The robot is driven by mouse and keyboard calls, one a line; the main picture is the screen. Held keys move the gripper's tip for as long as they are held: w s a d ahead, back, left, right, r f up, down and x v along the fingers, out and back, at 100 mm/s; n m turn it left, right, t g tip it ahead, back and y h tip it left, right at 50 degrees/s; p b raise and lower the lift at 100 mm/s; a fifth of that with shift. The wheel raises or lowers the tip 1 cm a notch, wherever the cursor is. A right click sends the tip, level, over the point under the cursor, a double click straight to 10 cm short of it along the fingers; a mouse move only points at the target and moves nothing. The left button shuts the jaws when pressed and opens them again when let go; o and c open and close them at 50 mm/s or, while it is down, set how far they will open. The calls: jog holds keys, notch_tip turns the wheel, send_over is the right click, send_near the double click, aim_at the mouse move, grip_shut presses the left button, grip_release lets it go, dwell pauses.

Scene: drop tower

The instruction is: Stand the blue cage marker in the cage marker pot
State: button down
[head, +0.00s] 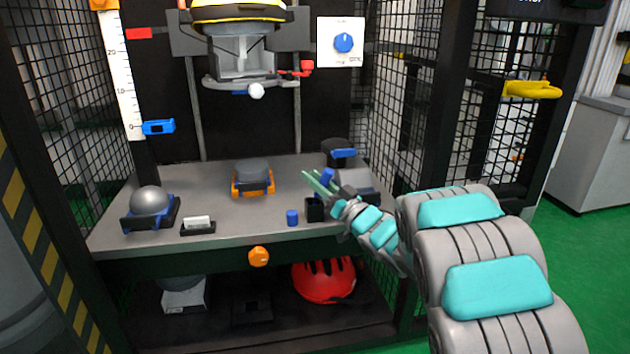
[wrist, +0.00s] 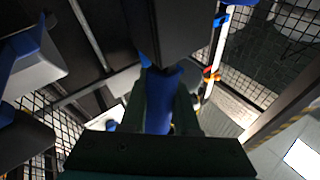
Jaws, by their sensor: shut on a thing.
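My gripper (head: 318,183) is above the right part of the bench, its green fingers pointing left. In the wrist view its fingers are closed around the blue cage marker (wrist: 159,100). A blue patch by the fingers in the head view (head: 327,175) appears to be the same marker; most of it is hidden. The cage marker pot (head: 315,210) seems to be the small black square holder on the bench, just below my gripper. The marker is apart from the pot in the head view. Its lower end is hard to make out.
A small blue cylinder (head: 292,218) stands left of the pot. A grey dome in an orange cradle (head: 253,180), a silver dome (head: 150,200) and a black tray with a white block (head: 198,226) are further left. Dark and grey fixtures (head: 352,185) crowd the right side. Mesh walls flank the bench.

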jog(key=shift+f, duration=0.55)
jog(key=c, duration=0.7)
grip_release()
jog(key=shift+o, duration=0.2)
jog(key=shift+r, duration=0.1)
jog(key=r+v, duration=0.1)
jog(key=v, duration=1)
jog(key=shift+s+d+p, duration=0.3)
jog(key=shift+d+p, duration=0.05)
jog(key=shift+p, duration=0.1)
jog(key=shift+f, duration=0.15)
